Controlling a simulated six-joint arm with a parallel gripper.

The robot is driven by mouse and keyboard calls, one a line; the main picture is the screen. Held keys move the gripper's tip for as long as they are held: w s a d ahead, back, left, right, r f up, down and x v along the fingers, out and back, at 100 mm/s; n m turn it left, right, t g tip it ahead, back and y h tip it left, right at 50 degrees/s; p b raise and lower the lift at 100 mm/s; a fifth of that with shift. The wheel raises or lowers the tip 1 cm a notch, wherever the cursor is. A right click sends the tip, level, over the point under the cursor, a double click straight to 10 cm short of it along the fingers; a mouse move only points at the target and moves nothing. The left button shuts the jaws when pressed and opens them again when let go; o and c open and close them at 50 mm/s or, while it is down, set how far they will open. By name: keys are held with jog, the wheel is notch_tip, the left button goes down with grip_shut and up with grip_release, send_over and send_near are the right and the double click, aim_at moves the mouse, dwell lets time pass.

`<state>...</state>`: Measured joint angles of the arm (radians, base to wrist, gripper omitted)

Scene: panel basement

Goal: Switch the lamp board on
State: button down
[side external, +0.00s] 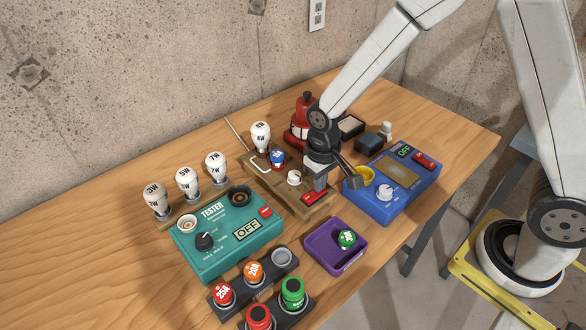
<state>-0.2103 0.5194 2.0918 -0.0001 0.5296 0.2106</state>
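The lamp board (254,160) is a wooden board in the middle of the table. It carries a white bulb (260,134) with a dark marking, a blue fuse (277,158), a white knob (294,178) and a red switch (312,198) at its near right end. The bulb shows no clear glow. My gripper (338,184) points down over the board's right end, its two fingers apart with nothing seen between them. One finger is right by the red switch; I cannot tell whether it touches. The switch's position is unclear, partly hidden by that finger.
A teal tester (215,248) reading OFF stands left, with several bulbs behind it. A blue unit (392,210) reading OFF is close on the right. A purple tray (322,250) holds a green fuse. Fuse racks (270,283) stand in front. A red bottle-shaped object (305,105) stands behind.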

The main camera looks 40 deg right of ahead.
dwell(0.3)
jog(key=shift+r, duration=3.45)
jog(key=s+d+t, duration=0.2)
jog(key=s+d, duration=0.6)
jog(key=s, duration=0.1)
jog(key=shift+t, duration=0.3)
jog(key=shift+r, duration=0.1)
